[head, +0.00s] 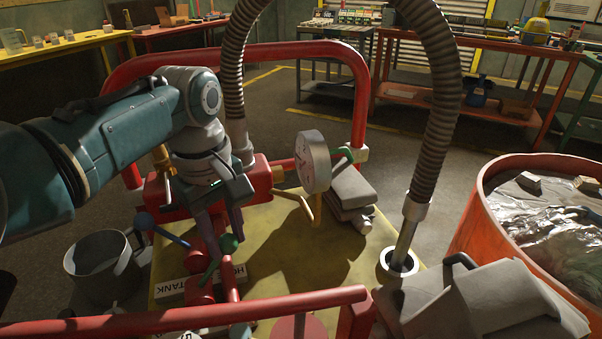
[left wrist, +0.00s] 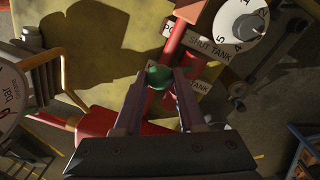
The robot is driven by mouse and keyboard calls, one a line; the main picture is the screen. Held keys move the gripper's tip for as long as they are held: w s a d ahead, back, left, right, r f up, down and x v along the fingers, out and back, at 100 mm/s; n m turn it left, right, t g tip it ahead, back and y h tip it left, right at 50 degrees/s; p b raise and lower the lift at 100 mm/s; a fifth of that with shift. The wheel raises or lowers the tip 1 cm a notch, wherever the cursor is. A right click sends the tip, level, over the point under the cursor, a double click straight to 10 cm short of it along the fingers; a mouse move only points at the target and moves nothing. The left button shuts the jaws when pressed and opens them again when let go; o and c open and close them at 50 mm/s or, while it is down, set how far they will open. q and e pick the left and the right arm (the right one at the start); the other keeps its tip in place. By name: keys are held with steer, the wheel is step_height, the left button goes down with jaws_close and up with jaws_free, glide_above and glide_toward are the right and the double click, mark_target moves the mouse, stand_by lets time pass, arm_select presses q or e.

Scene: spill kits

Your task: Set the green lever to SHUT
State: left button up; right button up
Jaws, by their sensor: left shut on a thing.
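The green lever (head: 230,243) has a round green knob and stands on red pipework low in the middle of the head view. My left gripper (head: 223,232) reaches down onto it, with its fingers around the knob. In the left wrist view the green knob (left wrist: 159,76) sits between the two fingertips, so the gripper is shut on the lever. The lever's lower part is partly hidden. I cannot make out my right gripper.
A pressure gauge (head: 313,162) and a ribbed hose (head: 440,110) rise to the right. A red rail (head: 180,326) crosses the front. A grey bucket (head: 98,268) and an orange drum (head: 483,216) flank the yellow deck.

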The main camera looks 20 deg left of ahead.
arm_select(q)
jaws_close()
stand_by(0.8)
